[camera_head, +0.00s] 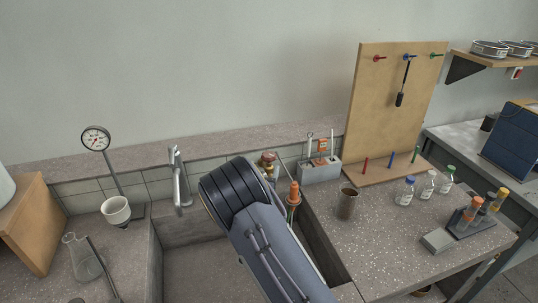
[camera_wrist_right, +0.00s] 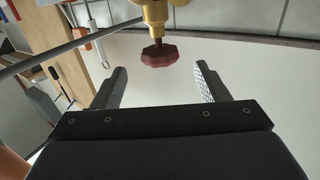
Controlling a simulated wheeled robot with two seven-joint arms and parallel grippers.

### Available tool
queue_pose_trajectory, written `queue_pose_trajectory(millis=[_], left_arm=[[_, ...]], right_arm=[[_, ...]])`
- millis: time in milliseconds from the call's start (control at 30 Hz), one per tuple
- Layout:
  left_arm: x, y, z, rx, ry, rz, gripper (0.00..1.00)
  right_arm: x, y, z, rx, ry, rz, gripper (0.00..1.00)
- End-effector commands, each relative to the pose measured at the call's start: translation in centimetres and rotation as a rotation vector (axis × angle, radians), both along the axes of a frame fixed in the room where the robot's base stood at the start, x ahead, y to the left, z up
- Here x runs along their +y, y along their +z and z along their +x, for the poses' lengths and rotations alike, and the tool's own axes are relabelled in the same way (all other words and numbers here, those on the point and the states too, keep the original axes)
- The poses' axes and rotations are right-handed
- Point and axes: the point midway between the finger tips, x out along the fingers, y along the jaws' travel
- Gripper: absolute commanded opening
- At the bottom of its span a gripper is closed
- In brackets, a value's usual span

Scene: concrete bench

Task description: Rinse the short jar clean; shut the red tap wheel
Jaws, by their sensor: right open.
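The red tap wheel (camera_wrist_right: 160,54) sits on a brass valve (camera_wrist_right: 153,12) in the right wrist view. In the head view the brass valve (camera_head: 268,159) shows at the back of the sink, just past my right wrist. My right gripper (camera_wrist_right: 160,72) is open and empty. The wheel appears between and just ahead of its fingertips, with no visible contact. In the head view my right arm hides its fingers. A short brownish jar (camera_head: 347,203) stands upright on the speckled bench right of the sink; whether it is dirty inside, I cannot tell. My left gripper is not in view.
A grey tap spout (camera_head: 179,178) stands at the sink's back left. An orange-topped item (camera_head: 294,193) is close to my right wrist. A grey holder (camera_head: 320,172), pegboard (camera_head: 368,120) and several bottles (camera_head: 405,191) stand right. A gauge stand (camera_head: 97,140) and flask (camera_head: 84,260) are left.

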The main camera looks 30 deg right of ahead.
Motion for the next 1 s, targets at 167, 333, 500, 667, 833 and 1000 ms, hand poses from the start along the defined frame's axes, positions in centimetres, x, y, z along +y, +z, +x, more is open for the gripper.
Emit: queue_pose_trajectory(millis=[167, 333, 500, 667, 833, 1000], left_arm=[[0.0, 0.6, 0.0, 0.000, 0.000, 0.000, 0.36], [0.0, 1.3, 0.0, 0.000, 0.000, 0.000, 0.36], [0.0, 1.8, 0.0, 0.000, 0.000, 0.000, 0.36], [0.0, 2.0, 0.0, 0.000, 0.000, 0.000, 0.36], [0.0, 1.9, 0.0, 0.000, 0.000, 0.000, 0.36], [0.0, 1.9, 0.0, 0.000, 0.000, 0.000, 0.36]], right_arm=[[-1.2, 0.2, 1.1, 0.003, -0.006, -0.023, 0.68], [-3.2, 0.2, 3.1, 0.002, -0.006, -0.022, 0.68], [-4.8, 0.2, 4.7, 0.003, -0.005, -0.020, 0.68], [-5.4, 0.1, 5.4, 0.002, -0.004, -0.019, 0.68], [-5.4, 0.1, 5.5, 0.002, -0.004, -0.018, 0.68], [-5.4, 0.1, 5.5, 0.002, -0.004, -0.018, 0.56]])
